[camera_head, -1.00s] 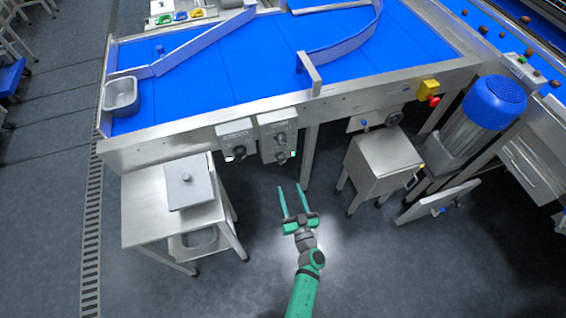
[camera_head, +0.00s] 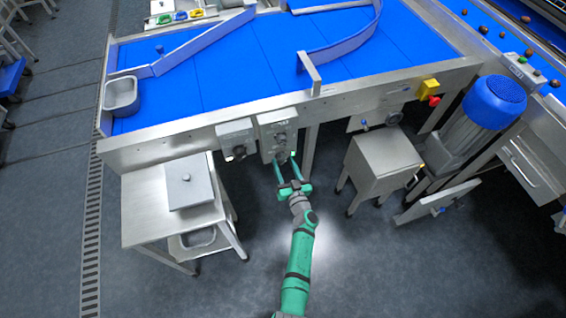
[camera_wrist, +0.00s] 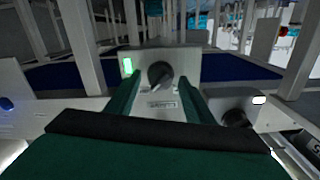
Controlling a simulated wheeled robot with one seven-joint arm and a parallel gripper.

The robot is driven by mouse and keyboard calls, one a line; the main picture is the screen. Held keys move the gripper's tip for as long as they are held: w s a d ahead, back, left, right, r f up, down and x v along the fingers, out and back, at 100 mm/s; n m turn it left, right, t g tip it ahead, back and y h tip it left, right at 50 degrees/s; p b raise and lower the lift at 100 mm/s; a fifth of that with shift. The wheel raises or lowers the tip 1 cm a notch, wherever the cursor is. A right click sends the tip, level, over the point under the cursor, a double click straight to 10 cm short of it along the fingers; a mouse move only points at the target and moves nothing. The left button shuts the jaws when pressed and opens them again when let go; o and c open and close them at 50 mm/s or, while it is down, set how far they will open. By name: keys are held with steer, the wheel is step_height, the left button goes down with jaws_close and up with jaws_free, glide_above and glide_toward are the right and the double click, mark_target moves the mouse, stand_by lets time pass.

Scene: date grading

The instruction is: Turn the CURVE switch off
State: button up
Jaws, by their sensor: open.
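My gripper (camera_head: 285,163) is open, its green fingers pointing at the lower part of the right-hand grey control box (camera_head: 276,121) under the conveyor's front edge. In the wrist view, my gripper (camera_wrist: 157,90) has a dark rotary knob (camera_wrist: 160,74) between and beyond its fingers, with nothing gripped. A lit green lamp (camera_wrist: 127,67) shows left of that knob, and a small label plate (camera_wrist: 162,105) sits below it. The lettering is too small to read, so I cannot tell which knob is marked CURVE. The lower part of the box is partly hidden by my fingers in the head view.
A second control box (camera_head: 235,133) with a dark knob hangs just left. A steel table (camera_head: 150,222) stands at left, a steel cabinet (camera_head: 385,165) at right. Above is the blue conveyor belt (camera_head: 225,80). A conveyor leg (camera_head: 309,150) stands close right of my gripper.

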steer(key=shift+w+a, duration=0.15)
steer(key=shift+w, duration=0.2)
steer(key=shift+w, duration=0.1)
steer(key=c, duration=1)
steer(key=shift+c, duration=0.2)
steer(key=shift+w, duration=0.1)
